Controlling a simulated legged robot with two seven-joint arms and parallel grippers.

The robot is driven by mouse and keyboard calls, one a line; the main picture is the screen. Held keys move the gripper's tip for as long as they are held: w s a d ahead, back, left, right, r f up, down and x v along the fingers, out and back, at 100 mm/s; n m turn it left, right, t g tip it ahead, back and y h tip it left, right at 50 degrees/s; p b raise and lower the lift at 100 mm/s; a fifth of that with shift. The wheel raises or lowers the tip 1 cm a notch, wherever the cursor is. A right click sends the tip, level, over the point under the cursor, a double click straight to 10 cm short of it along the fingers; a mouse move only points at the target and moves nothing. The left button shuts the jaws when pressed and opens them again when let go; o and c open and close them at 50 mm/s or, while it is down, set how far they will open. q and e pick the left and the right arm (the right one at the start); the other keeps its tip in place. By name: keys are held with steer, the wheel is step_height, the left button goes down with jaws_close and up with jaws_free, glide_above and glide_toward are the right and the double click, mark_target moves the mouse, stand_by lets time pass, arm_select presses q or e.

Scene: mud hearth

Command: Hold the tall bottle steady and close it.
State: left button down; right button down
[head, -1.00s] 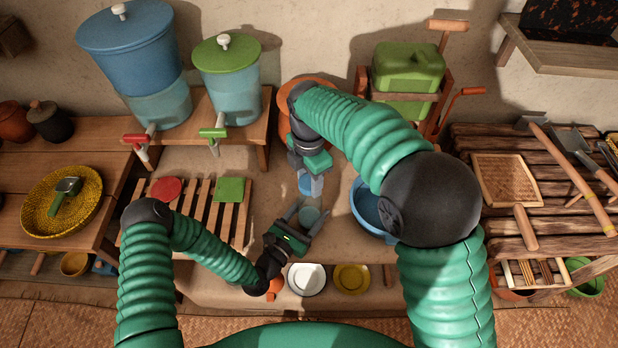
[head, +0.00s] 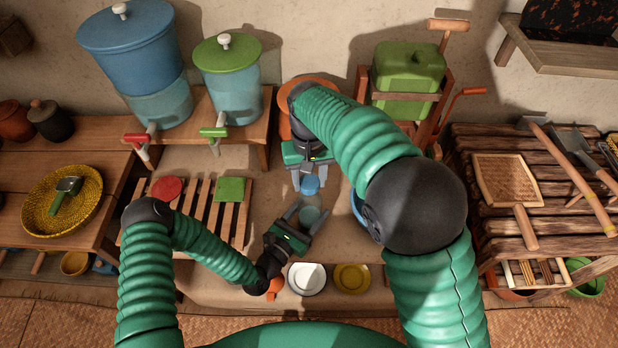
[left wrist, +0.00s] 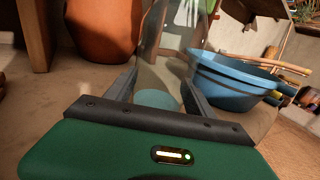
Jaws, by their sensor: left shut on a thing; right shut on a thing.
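The tall bottle (head: 310,214) is clear with a pale teal part, seen from above in the head view. It also shows between the fingers in the left wrist view (left wrist: 165,62), looking upright. My left gripper (head: 302,213) is shut on it from the near left. My right gripper (head: 310,183) comes down from behind and is shut on a small blue cap (head: 311,185). The cap appears just behind the bottle in the head view; its height over the mouth cannot be told. The bottle's top is out of the left wrist view.
A blue basin (left wrist: 230,82) stands right of the bottle, partly hidden by my right arm in the head view. A slatted rack (head: 207,205) with red and green lids lies left. Dispensers stand behind left.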

arm_select(q)
steer(key=shift+s+d, duration=0.1)
steer(key=shift+d, duration=0.05)
arm_select(e)
steer(key=c, duration=1)
jaws_free()
steer(key=shift+w+a, duration=0.1)
steer(key=shift+a, duration=0.05)
steer(key=shift+o, duration=1.4)
steer(key=shift+r, duration=2.3)
